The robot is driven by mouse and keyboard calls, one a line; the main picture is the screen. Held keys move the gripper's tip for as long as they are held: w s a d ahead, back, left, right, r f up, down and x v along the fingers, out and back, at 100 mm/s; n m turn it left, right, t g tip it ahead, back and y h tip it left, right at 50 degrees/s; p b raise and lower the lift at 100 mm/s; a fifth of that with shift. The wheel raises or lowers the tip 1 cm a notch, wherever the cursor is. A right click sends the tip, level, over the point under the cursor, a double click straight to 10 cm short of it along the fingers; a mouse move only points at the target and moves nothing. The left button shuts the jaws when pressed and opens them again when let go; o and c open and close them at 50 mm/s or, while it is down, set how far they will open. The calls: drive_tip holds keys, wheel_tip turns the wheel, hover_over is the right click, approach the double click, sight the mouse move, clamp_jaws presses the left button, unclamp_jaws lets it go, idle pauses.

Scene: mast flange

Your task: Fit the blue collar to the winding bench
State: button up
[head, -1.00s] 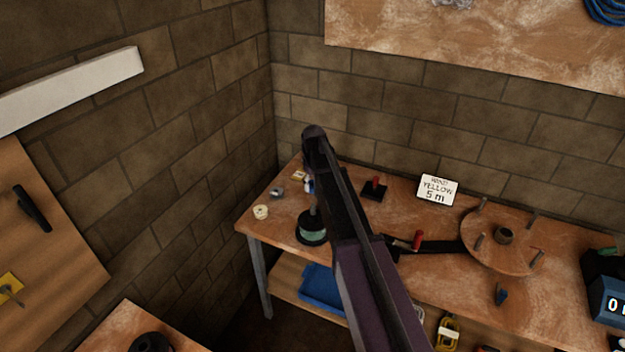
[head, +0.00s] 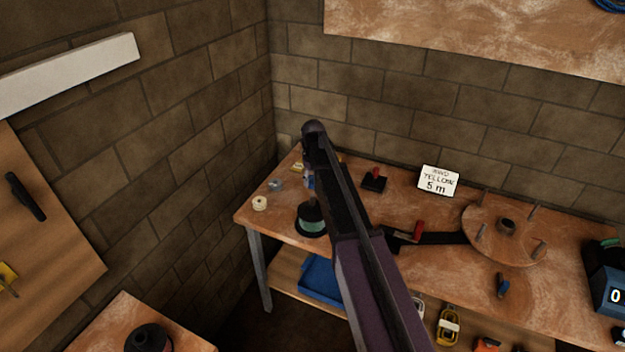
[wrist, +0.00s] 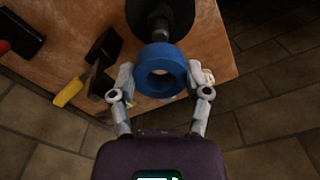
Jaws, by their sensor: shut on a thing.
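The blue collar (wrist: 150,90) is a thick ring with an open hole, seen in the wrist view. My gripper (wrist: 162,76) is shut on it, one finger at each side. Just beyond it is a black round flange (wrist: 143,12) with a shaft; the collar overlaps the shaft's near end in the picture, and I cannot tell whether they touch. In the head view the winding bench (head: 410,272) stands along the back wall with a round pegged disc (head: 500,248) on its right. My arm crosses that view and the collar is not clear there.
In the head view a black-based spool (head: 311,220), a red-handled black block (head: 374,180) and a sign (head: 438,181) stand on the bench. A counter box (head: 608,285) is at its right end. A blue tray (head: 322,280) lies below. A black round part (head: 150,339) is on the lower-left table.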

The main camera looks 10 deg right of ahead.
sight(313, 195)
drive_tip(key=shift+f+b, duration=1.5)
drive_tip(key=shift+f, duration=0.25)
drive_tip(key=shift+f+b, duration=2.85)
drive_tip(key=shift+f, duration=0.05)
idle(1.3)
drive_tip(key=o, duration=1.2)
drive_tip(key=shift+r, duration=0.15)
